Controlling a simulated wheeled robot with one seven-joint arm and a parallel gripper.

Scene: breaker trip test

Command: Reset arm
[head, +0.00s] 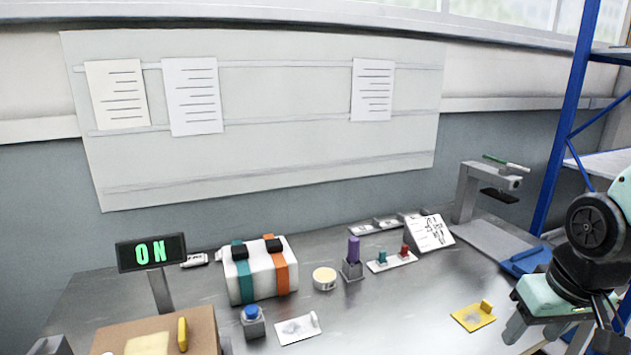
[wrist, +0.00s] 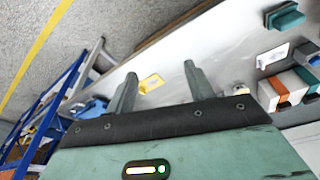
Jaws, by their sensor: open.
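My arm reaches in from the right edge of the head view. My gripper (head: 534,330) is there at the right end of the metal workbench (head: 390,310), above its surface. In the wrist view my gripper (wrist: 160,74) has its two fingers spread apart with nothing between them. A yellow plate with a raised block (head: 474,316) lies on the bench to the left of my gripper. It also shows between and beyond the fingertips in the wrist view (wrist: 151,83). The lower part of my arm is out of frame.
A grey stand (head: 470,190) and blue shelving (head: 565,125) are at right. Bench centre is fairly clear.

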